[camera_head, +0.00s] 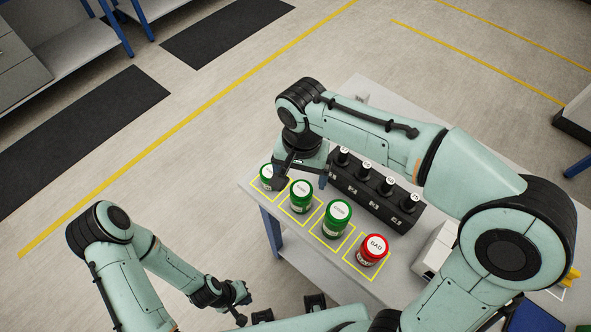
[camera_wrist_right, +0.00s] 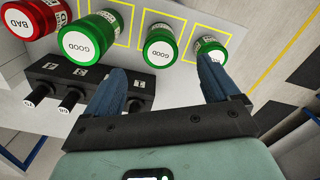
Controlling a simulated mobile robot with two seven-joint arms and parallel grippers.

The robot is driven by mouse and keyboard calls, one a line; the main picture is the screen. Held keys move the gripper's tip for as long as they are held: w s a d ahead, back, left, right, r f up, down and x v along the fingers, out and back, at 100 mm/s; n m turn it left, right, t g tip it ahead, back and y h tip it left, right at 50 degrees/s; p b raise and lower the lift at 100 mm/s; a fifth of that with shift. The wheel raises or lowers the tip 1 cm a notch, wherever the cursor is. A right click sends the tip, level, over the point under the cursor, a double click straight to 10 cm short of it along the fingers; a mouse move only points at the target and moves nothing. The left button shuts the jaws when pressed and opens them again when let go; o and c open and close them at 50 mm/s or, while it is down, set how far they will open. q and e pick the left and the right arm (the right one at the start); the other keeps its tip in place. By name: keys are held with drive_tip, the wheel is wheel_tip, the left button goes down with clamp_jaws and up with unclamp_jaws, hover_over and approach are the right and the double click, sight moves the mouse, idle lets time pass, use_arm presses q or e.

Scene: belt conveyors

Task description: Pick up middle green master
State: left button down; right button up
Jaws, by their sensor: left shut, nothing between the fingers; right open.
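Three green-lidded jars stand in a row on the table inside yellow squares. The middle green master (camera_head: 301,196) has a white round label; it also shows in the right wrist view (camera_wrist_right: 160,45), labelled GOOD. The other green jars (camera_head: 337,218) (camera_head: 266,172) stand on either side of it. A red jar labelled BAD (camera_head: 373,249) ends the row. My right gripper (camera_wrist_right: 161,70) is open and empty, its fingers apart above the table, pointing toward the middle green jar without holding it. My left gripper (camera_head: 240,305) is shut and empty, off the table at the lower left.
A black block (camera_head: 372,207) with several labelled black pegs stands behind the jars, under my right arm. A white box (camera_head: 434,250) sits at the table's right. The table edge (camera_head: 262,205) is close to the jars. Floor lies open at the left.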

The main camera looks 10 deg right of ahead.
sight(300, 190)
drive_tip(key=shift+w+f, duration=0.65)
drive_tip(key=f, duration=0.3)
drive_tip(key=s+f+b, duration=0.1)
drive_tip(key=f, duration=0.2)
drive_tip(key=shift+w+f, duration=0.15)
drive_tip(key=shift+f, duration=0.3)
drive_tip(key=f, duration=0.5)
drive_tip(key=shift+d+f, duration=0.1)
drive_tip(key=shift+d, duration=0.15)
use_arm(q)
drive_tip(key=shift+s+f, duration=0.2)
drive_tip(key=shift+f, duration=0.55)
use_arm(e)
drive_tip(key=shift+w, duration=0.1)
drive_tip(key=c, duration=1.4)
